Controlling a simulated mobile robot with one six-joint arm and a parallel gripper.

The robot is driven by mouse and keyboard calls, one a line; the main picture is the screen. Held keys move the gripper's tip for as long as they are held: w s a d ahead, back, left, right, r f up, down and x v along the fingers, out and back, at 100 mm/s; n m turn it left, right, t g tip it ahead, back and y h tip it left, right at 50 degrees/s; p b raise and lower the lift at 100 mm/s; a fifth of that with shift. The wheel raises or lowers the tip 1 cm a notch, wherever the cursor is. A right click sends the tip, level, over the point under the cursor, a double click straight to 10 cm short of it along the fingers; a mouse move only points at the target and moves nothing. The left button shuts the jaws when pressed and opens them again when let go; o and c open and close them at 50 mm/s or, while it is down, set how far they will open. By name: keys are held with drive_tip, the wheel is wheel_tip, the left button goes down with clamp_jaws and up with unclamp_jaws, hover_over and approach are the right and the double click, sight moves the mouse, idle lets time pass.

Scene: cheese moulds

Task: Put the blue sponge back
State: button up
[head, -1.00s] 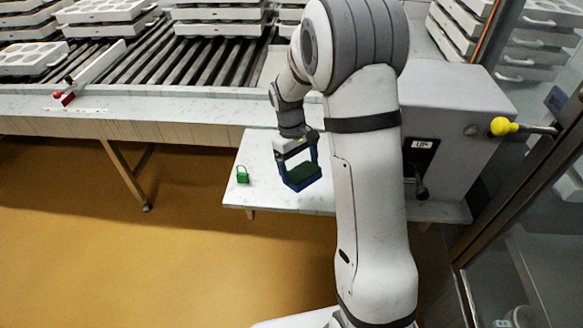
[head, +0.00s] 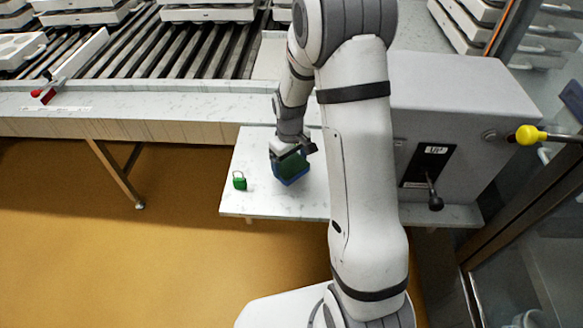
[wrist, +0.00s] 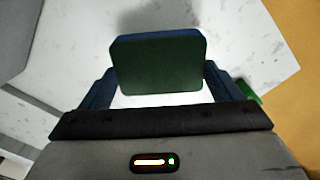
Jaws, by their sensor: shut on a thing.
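The blue sponge (head: 291,168) has a dark green face and a blue side. It is between the fingers of my gripper (head: 290,164), over the low white table (head: 250,205). In the wrist view the sponge (wrist: 158,65) fills the middle, green face towards the camera, with a finger of my gripper (wrist: 158,88) at each side. My gripper is shut on it. I cannot tell whether the sponge touches the table top.
A green padlock (head: 239,180) stands on the table left of the sponge; part of it shows in the wrist view (wrist: 246,92). A grey machine box with a black lever (head: 434,192) and a yellow-knobbed handle (head: 531,134) is at right. A roller conveyor (head: 190,50) with white moulds runs behind.

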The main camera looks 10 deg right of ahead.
sight(291, 165)
wheel_tip(291, 165, down, 4)
drive_tip(key=shift+r, duration=0.25)
drive_tip(key=o, duration=0.8)
drive_tip(key=shift+s, duration=0.1)
wheel_tip(291, 165, up, 12)
drive_tip(key=s+r+m, duration=0.1)
drive_tip(key=s+r, duration=0.3)
drive_tip(key=s, duration=0.3)
drive_tip(key=s+r+m+t, duration=0.1)
drive_tip(key=s+r+m, duration=0.1)
drive_tip(key=s+r, duration=0.2)
drive_tip(key=s+r+m+t, duration=0.1)
drive_tip(key=s+r, duration=0.3)
drive_tip(key=s, duration=0.6)
drive_tip(key=shift+s+d+r+m, duration=0.25)
drive_tip(key=shift+r+m, duration=0.15)
drive_tip(key=shift+m, duration=0.3)
drive_tip(key=shift+r, duration=0.1)
